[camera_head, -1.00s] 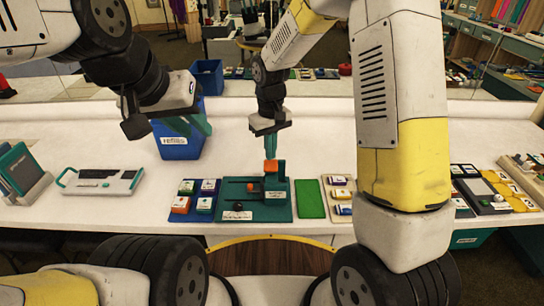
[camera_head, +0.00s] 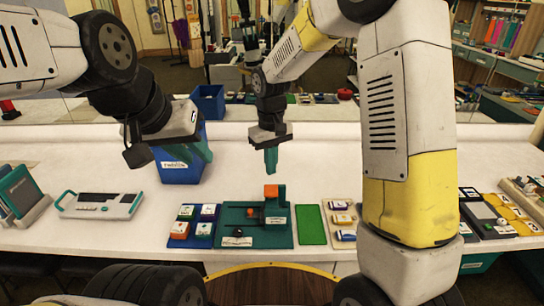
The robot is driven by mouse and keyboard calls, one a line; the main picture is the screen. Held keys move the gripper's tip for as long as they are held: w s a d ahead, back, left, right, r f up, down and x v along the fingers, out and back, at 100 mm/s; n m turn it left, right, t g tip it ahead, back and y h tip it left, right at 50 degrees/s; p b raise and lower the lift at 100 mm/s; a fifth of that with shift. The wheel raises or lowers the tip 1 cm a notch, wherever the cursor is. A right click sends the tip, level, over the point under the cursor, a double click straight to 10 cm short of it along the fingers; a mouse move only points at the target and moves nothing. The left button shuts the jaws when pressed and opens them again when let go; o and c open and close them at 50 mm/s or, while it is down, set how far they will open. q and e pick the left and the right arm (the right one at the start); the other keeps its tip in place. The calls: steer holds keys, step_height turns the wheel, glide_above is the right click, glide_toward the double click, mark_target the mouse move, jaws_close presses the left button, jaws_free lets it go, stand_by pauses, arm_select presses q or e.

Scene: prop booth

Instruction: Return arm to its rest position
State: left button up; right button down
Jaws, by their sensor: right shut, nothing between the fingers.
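My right gripper (camera_head: 271,161) hangs with its teal fingers pointing down and shut, empty. It is in the air above the dark green board (camera_head: 232,232), clear of the orange block (camera_head: 271,191) on that board's upright holder. My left gripper (camera_head: 190,154) is at the left with its teal fingers apart and nothing seen between them. It is in front of the blue bin (camera_head: 181,174) in the picture and partly covers it.
A blue tray of colored blocks (camera_head: 196,226) lies left of the board. A green pad (camera_head: 311,224) and a tray of small blocks (camera_head: 341,221) lie right. A white-and-teal device (camera_head: 100,205) is at the left. The white table (camera_head: 120,155) has free room behind these things.

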steer(key=s+d+r+m+t+y, duration=0.1)
steer(key=s+d+r, duration=0.3)
steer(key=r, duration=0.2)
steer(key=s+d+r+m+t, duration=0.2)
steer(key=s+d+r, duration=0.25)
steer(key=r, duration=0.25)
steer(key=s+d+r+m+t, duration=0.1)
steer(key=s+d+r, duration=0.1)
steer(key=s, duration=0.3)
steer(key=s+d+r+m+t+y, duration=0.1)
steer(key=s+d+r+t, duration=0.1)
steer(key=s, duration=0.4)
steer(key=shift+d, duration=0.85)
